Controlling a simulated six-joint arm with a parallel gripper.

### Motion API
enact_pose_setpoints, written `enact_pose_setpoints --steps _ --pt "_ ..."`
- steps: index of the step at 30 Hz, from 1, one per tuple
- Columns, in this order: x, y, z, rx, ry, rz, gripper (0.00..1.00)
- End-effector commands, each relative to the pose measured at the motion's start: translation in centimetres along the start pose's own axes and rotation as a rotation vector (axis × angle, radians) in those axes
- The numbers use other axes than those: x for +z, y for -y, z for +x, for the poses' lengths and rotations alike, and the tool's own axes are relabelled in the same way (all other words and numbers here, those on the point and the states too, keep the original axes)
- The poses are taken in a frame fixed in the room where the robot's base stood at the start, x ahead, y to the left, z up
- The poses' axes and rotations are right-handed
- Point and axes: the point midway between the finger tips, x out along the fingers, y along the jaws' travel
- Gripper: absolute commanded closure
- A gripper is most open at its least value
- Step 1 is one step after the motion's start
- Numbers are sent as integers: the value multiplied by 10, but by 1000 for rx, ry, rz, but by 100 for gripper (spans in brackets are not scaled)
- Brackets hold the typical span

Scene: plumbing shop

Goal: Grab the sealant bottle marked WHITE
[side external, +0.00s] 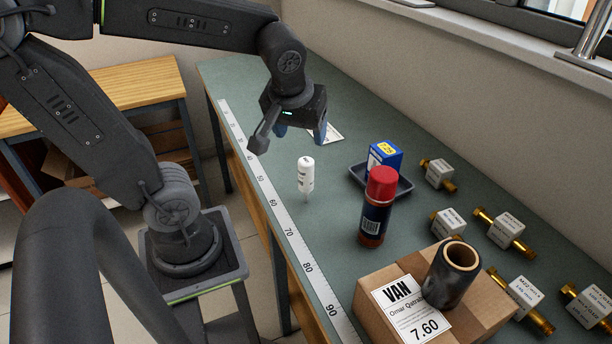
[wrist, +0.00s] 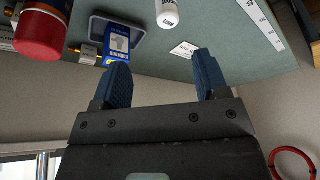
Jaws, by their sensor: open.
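A small white bottle (side external: 306,176) with a narrow tip stands on the green bench top near the measuring strip; the print on it is too small to read. It also shows at the top edge of the wrist view (wrist: 167,14), partly cut off. My gripper (side external: 292,134) is open and empty above the bench, behind the white bottle in the side view and apart from it. In the wrist view its two blue fingers (wrist: 162,82) have nothing between them.
A red-capped can (side external: 377,205) stands right of the bottle, before a dark tray (side external: 405,186) with a blue box (side external: 385,157). A cardboard box (side external: 480,318) bears a dark roll (side external: 453,274). Several tagged brass fittings (side external: 505,230) lie along the wall. A white card (side external: 331,133) lies beneath my gripper.

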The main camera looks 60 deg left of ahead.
Motion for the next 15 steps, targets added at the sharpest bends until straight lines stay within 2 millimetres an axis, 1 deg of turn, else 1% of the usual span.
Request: enact_pose_setpoints --steps 1,3,8,11,15 --pt "-6 2 5 -30 -1 -59 33" --pt "-12 4 9 -57 -6 -122 33" --pt "-16 8 21 -83 -10 -179 33" --pt "-15 9 37 -83 -8 -179 33" --pt "-15 11 66 -83 -7 -178 33"
